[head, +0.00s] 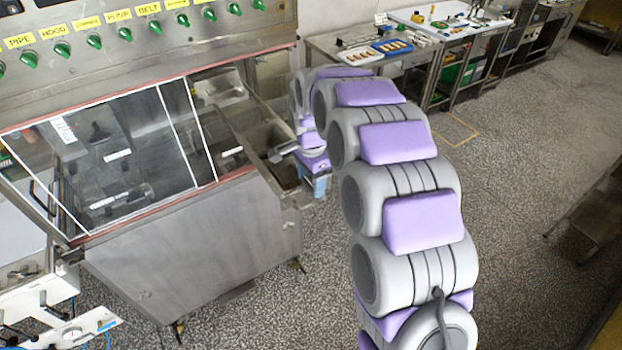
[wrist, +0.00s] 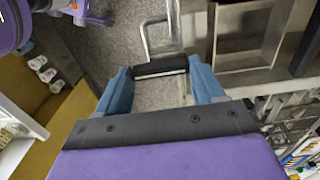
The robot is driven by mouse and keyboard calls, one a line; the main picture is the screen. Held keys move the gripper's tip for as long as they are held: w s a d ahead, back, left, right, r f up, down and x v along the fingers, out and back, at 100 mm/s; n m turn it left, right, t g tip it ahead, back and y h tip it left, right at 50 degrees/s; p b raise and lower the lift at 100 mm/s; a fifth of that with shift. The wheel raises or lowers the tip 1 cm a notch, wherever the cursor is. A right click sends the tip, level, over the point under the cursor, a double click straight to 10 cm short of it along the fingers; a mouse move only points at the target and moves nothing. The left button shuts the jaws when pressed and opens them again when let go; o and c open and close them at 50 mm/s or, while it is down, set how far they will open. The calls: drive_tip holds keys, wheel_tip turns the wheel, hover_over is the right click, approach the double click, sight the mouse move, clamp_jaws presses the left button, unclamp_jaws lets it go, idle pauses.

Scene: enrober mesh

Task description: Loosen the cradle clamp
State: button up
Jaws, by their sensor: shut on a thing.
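My gripper (wrist: 160,68) has two blue fingers, shut on the ends of a short black grip (wrist: 160,65). A bent bright metal rod (wrist: 145,38) rises beside the grip in the wrist view. They look like the handle of the cradle clamp, but the clamp body cannot be made out. In the head view, my gripper (head: 319,186) hangs at the right end of the steel enrober (head: 195,250), below my purple-padded arm. What it holds is hidden there.
An open steel box (wrist: 245,40) lies right of the grip in the wrist view. The enrober has a clear window (head: 120,150) and a row of green knobs (head: 94,41) above. Benches (head: 440,40) stand behind. The speckled floor (head: 530,130) at right is mostly clear.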

sight(309, 182)
drive_tip(key=shift+n, duration=0.3)
drive_tip(key=n+p, duration=0.1)
drive_tip(key=n, duration=0.3)
drive_tip(key=shift+a, duration=0.15)
drive_tip(key=n+p, duration=0.1)
drive_tip(key=n, duration=0.3)
idle(1.1)
drive_tip(key=o, duration=1)
drive_tip(key=shift+o, duration=0.2)
wheel_tip(309, 182, up, 17)
drive_tip(key=shift+a+r, duration=0.1)
